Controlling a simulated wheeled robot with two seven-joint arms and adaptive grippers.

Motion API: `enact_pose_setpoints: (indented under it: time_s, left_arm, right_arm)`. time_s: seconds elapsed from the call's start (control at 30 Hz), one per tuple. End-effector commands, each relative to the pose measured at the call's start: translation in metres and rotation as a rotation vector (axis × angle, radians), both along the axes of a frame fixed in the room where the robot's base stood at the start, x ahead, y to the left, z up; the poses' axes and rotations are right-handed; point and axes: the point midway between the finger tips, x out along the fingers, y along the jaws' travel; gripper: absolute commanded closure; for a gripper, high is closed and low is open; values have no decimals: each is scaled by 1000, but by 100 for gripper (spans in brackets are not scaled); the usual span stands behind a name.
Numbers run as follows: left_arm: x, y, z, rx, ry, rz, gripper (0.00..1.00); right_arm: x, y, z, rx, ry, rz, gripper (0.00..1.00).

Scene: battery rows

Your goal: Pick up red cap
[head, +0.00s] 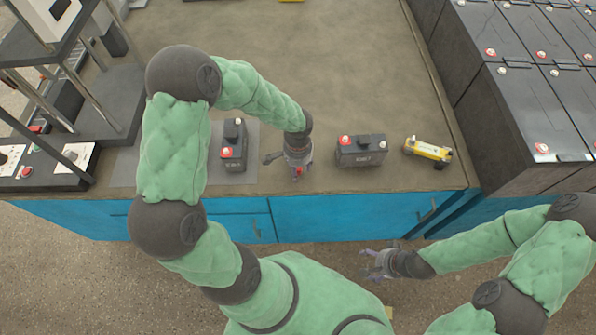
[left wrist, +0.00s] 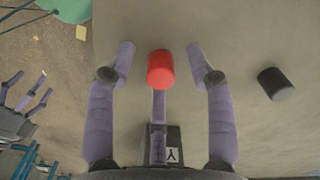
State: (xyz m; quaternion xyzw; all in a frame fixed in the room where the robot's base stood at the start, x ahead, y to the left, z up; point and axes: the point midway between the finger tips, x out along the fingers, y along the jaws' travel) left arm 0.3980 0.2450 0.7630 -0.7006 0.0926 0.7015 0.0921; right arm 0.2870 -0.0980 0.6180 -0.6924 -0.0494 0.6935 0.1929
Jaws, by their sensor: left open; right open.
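The red cap (left wrist: 160,69) stands on the workbench top and lies between the spread fingers of my left gripper (left wrist: 163,62) in the left wrist view. In the head view a small part of the red cap (head: 299,171) shows at the fingers. My left gripper (head: 299,172) is open above the bench near its front edge, around the cap without visibly closing on it. A black cap (left wrist: 275,84) lies to the right of the red one in the left wrist view. My right gripper (head: 372,262) is open and empty in front of the bench.
One small battery (head: 234,145) sits on a grey mat (head: 200,172) left of my left gripper. Another battery (head: 361,151) and a yellow tool (head: 428,150) lie to its right. Large batteries (head: 520,110) fill the right side. A charger rack (head: 60,150) stands at left.

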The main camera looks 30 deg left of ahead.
Motion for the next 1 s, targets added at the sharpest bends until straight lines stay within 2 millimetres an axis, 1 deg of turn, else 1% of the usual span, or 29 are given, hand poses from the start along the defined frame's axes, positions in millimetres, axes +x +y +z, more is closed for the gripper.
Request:
enact_pose_setpoints:
  time_s: [0.03, 0.23, 0.27, 0.3, 0.37, 0.4, 0.8, 1.0]
  left_arm:
    - [0, 0, -3, 0, -1, 0, 46]
    - [0, 0, -2, 1, -1, 0, 46]
    - [0, 0, -2, 1, -1, 0, 55]
    - [0, 0, -2, 1, -1, 0, 66]
    - [0, 0, -2, 1, -1, 0, 80]
    - [0, 0, -2, 1, -1, 0, 88]
    - [0, 0, -1, 1, -1, 0, 89]
    - [1, 0, 9, 0, -2, 0, 89]
  right_arm:
    - [0, 0, -2, 0, 0, 0, 21]
    - [0, 0, -1, 0, 0, 0, 21]
    - [0, 0, 0, 0, 0, 0, 21]
    - [0, 0, 0, 0, 0, 0, 21]
    - [0, 0, 0, 0, 0, 0, 21]
    - [0, 0, -1, 0, 0, 0, 21]
    - [0, 0, 0, 0, 0, 0, 21]
    - [0, 0, 6, 0, 0, 0, 21]
